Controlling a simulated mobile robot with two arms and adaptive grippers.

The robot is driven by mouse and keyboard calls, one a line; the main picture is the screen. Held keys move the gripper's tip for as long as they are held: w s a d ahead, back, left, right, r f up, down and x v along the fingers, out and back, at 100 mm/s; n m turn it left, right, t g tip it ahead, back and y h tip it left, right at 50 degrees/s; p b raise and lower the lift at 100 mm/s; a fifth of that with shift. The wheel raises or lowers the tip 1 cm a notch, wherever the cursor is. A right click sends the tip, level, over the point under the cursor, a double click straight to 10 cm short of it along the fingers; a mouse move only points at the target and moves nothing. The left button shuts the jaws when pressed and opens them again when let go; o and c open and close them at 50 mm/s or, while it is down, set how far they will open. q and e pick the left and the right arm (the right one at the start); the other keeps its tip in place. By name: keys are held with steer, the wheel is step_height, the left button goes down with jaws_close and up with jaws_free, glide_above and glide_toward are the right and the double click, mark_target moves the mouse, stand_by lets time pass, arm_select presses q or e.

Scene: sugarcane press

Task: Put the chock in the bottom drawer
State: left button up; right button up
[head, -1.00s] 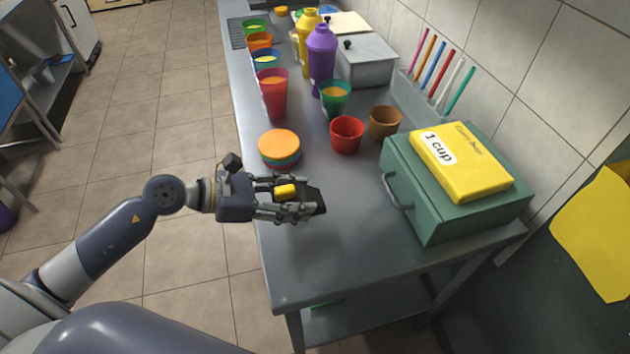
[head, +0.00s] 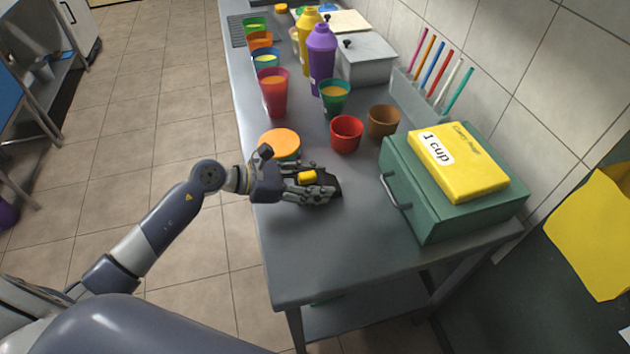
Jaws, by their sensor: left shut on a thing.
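My left gripper (head: 318,188) is shut on the chock (head: 332,182), a dark piece with a yellow part showing between the fingers. The fingers hide much of it. The gripper is over the grey table, left of the green box. The green box (head: 455,219) has a drawer front with a grey handle (head: 397,192) facing my gripper, and the drawer looks shut. I can make out only this one handle. My right gripper is not in view.
A yellow "1 cup" packet (head: 462,165) lies on the green box. A red cup (head: 346,134), a brown cup (head: 383,121) and a stack of coloured discs (head: 281,141) stand behind the gripper. The table's front part (head: 335,262) is clear.

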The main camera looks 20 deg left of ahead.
arm_select(q)
steer(key=shift+f, duration=0.1)
steer(key=o, duration=1.3)
